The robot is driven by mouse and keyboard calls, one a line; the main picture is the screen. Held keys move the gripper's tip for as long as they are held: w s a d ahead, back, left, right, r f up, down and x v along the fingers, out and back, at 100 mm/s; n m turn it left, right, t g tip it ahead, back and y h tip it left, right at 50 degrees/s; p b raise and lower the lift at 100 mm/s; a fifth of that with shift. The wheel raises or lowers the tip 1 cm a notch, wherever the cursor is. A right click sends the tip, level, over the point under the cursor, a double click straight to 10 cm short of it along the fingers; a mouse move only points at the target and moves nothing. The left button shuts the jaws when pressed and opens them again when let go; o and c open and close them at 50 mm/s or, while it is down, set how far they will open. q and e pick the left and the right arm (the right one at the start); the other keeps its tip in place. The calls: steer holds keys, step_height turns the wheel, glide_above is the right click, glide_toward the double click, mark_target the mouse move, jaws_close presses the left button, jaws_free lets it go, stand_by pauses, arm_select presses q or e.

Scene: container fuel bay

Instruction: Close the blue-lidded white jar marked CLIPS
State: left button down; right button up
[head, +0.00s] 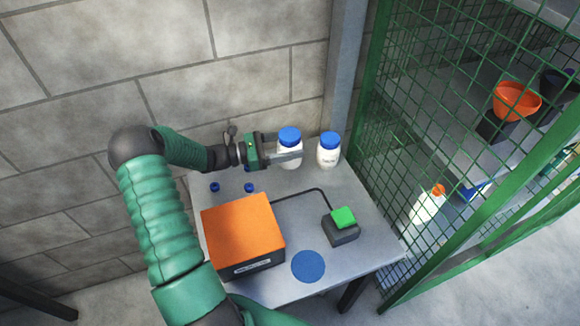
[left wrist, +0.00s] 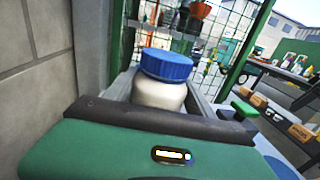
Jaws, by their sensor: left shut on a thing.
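Two white jars with blue lids stand at the back of the table. My left gripper (head: 291,158) is shut on the left jar (head: 288,163), with its fingers around the white body below the blue lid (head: 289,134). This jar (left wrist: 158,95) also shows between the fingers in the left wrist view, with its lid (left wrist: 166,65) on top. I cannot tell whether the lid is tight. The right jar (head: 328,157) stands apart, its lid (head: 329,140) on; its label is too small to read. No marking shows on the held jar. My right gripper is out of view.
An orange-topped box (head: 243,230) stands at the front left, cabled to a green button (head: 344,217) on a dark base. A blue disc (head: 308,266) lies at the front. Several small blue caps (head: 249,188) lie behind the box. Green mesh fencing (head: 425,130) borders the right.

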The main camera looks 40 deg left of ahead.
arm_select(q)
steer(key=f, duration=0.2)
steer(key=shift+w+a+f, duration=0.1)
steer(key=shift+a+f, duration=0.1)
steer(key=shift+f, duration=0.2)
steer(key=shift+d+r, duration=0.1)
steer(key=shift+d, duration=0.05)
step_height(320, 180, down, 4)
steer(key=shift+r+b, duration=0.1)
steer(key=shift+b, duration=0.45)
steer(key=c, duration=0.7)
jaws_free()
steer(key=o, duration=0.4)
